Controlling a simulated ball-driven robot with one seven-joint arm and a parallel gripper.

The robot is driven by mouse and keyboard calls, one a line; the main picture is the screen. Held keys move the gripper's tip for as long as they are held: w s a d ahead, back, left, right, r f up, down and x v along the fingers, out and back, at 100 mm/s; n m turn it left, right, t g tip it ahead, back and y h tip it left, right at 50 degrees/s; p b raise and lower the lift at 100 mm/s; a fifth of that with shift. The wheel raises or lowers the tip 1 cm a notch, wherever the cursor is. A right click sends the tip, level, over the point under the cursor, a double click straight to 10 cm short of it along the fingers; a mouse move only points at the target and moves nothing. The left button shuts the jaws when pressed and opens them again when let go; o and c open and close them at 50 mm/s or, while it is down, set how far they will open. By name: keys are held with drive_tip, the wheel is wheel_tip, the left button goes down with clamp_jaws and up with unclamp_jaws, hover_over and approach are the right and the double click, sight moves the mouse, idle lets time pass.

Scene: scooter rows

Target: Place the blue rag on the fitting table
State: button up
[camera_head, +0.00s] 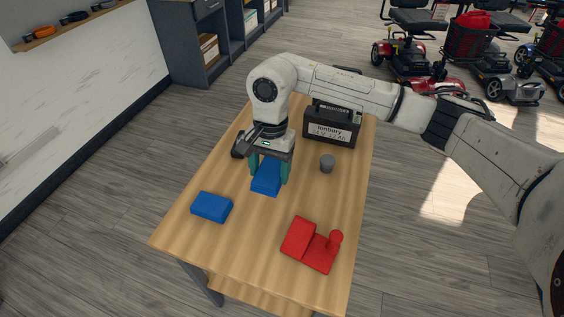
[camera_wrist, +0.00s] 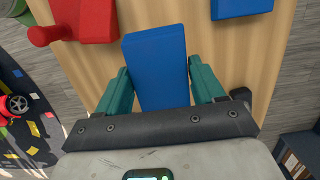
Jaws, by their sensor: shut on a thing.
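A blue block-shaped folded rag (camera_head: 266,184) is between the green fingers of my gripper (camera_head: 269,179), over the middle of the wooden fitting table (camera_head: 193,245). It also shows in the wrist view (camera_wrist: 157,62), lengthwise between the two fingers (camera_wrist: 158,80). My gripper is shut on it and points down. I cannot tell whether the rag touches the tabletop or hangs just above it. A second blue folded piece (camera_head: 211,207) of like look lies on the table to the left, and also shows at the wrist view's top edge (camera_wrist: 240,6).
A red object with a round knob (camera_head: 311,245) lies near the table's front right. Bare wood lies between the blue piece and the red object. Scooters (camera_head: 412,60) stand beyond.

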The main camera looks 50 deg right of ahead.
sight(274, 161)
drive_tip(key=d, duration=0.1)
drive_tip(key=w+d+f, duration=0.1)
drive_tip(key=d, duration=0.1)
drive_tip(key=shift+w+d+f, duration=0.35)
drive_tip(key=shift+w+f, duration=0.05)
drive_tip(key=d+f, duration=0.1)
drive_tip(key=f, duration=0.1)
drive_tip(key=w+d+f, duration=0.1)
drive_tip(key=d, duration=0.1)
drive_tip(key=w+d+f, duration=0.1)
drive_tip(key=f, duration=0.1)
drive_tip(key=shift+w+d+f, duration=0.1)
drive_tip(key=shift+d+f, duration=0.15)
drive_tip(key=shift+f, duration=0.05)
drive_tip(key=shift+w+d+f, duration=0.1)
drive_tip(key=shift+d+f, duration=0.2)
drive_tip(key=shift+f, duration=1.65)
drive_tip(key=shift+f, duration=0.15)
drive_tip(key=o, duration=1)
